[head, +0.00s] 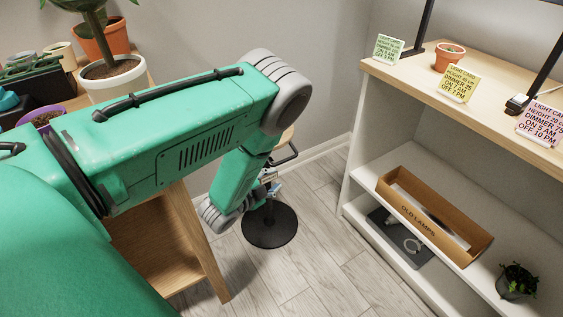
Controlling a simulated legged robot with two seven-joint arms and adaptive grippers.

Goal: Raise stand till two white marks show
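A stand with a round black base (270,225) is on the floor between the wooden bench and the white shelf unit. Part of its pale wooden top (286,139) and a black bar (288,157) show beside my green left arm, which hides most of the rest. No white marks can be made out on it. My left gripper (268,185) is low, at the stand's column above the base. It is small and partly covered by my arm, so I cannot tell whether it is open or touching the stand. My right gripper is out of view.
The white shelf unit (352,190) at right bears light cards (459,83), a small terracotta pot (449,57) and black lamp posts (423,25). Its lower shelf holds an "OLD LAMPS" box (425,220) and a plant (517,281). Potted plants crowd the wooden bench (200,235) at left.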

